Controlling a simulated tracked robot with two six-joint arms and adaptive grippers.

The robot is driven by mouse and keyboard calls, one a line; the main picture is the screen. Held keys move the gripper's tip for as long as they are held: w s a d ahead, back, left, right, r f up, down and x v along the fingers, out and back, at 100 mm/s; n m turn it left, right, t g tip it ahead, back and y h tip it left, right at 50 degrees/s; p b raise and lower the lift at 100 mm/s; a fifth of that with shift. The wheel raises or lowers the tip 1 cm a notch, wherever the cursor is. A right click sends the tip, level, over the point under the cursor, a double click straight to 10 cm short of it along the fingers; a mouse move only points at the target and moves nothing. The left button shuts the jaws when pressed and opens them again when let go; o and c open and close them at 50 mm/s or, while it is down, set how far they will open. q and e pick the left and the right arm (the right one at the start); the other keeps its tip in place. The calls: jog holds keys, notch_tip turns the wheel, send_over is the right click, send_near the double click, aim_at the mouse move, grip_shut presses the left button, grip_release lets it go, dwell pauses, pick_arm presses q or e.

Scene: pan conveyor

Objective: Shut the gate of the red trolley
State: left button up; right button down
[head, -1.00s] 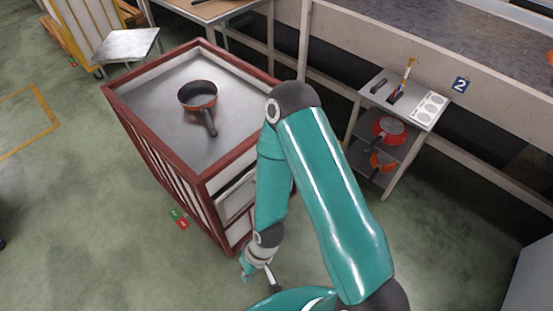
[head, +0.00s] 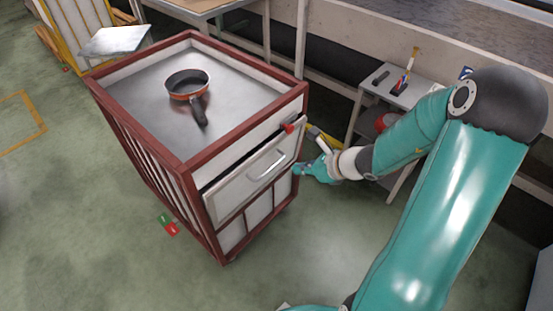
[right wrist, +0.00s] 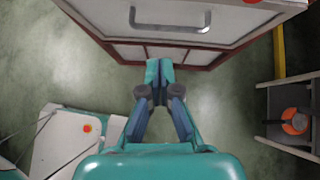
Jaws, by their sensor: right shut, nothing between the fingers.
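The red trolley (head: 190,162) has a red frame and slatted side, with a pan (head: 188,84) on its grey top. Its gate (head: 232,187), a pale panel with a metal handle (head: 266,165), leans outward at the top, leaving a dark gap along its upper edge. A red knob (head: 288,128) sits at the gap's right end. The gate also shows in the right wrist view (right wrist: 235,22). My right gripper (head: 301,169) is shut and empty by the gate's right side, below handle height; its fingertips (right wrist: 159,66) point toward the trolley's front. Whether they touch it is unclear. My left gripper is out of view.
A grey shelf unit (head: 408,95) with pans stands right of the trolley, behind my right arm. A table (head: 205,8) is behind the trolley and a small metal-topped stand (head: 115,40) is at back left.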

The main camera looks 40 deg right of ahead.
jog(key=d+m, duration=0.1)
jog(key=d, duration=0.1)
jog(key=b, duration=0.2)
send_near(267, 152)
jog(key=s+a+f+x, duration=0.1)
jog(key=x, duration=0.4)
jog(key=shift+w+d+t+h, duration=0.15)
jog(key=shift+w+t+h, duration=0.25)
jog(key=shift+w, duration=0.45)
jog(key=shift+r, duration=0.1)
